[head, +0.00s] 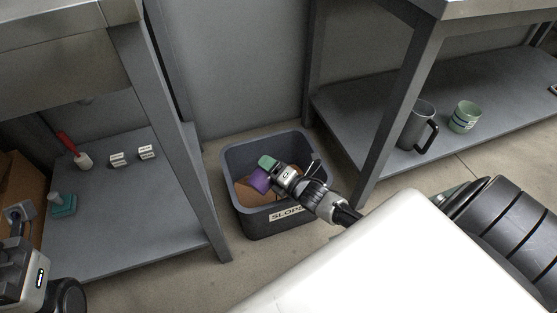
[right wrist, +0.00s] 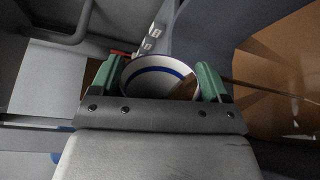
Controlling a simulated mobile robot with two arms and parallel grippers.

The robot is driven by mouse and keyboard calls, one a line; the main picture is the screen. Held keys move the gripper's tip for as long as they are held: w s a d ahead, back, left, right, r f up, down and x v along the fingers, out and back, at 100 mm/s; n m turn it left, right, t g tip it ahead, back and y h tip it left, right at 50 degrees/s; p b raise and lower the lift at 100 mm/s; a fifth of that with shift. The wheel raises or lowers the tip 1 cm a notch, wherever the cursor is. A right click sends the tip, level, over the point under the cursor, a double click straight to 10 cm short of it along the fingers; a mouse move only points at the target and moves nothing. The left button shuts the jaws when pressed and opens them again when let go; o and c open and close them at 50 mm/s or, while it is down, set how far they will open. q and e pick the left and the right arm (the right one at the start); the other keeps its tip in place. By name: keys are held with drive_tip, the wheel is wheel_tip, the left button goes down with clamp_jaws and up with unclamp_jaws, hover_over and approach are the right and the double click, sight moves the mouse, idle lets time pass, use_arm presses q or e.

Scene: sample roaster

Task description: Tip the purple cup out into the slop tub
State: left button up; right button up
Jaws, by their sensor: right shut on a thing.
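The dark grey slop tub (head: 258,226), labelled SLOPS, stands on the floor between two benches, with brown matter inside. My right gripper (head: 266,169) is over the tub's opening, its green fingers shut on the purple cup (head: 260,182). The cup looks tilted; its base is partly hidden. In the right wrist view the cup (right wrist: 150,84) is between the green fingers, showing a white inside with a blue ring and a brown patch at its right side. Part of my left arm shows at the lower left; its fingertips cannot be made out.
The right lower shelf (head: 375,135) holds a grey jug (head: 418,126) and stacked green cups (head: 464,117). Bench legs flank the tub.

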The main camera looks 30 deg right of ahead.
drive_tip(key=shift+w+d+r+m, duration=0.15)
drive_tip(key=shift+w+d+m, duration=0.05)
drive_tip(key=shift+d+m, duration=0.4)
idle(0.5)
drive_tip(key=shift+d+m+p, duration=0.2)
drive_tip(key=shift+m+p, duration=0.15)
drive_tip(key=shift+m, duration=0.15)
idle(0.4)
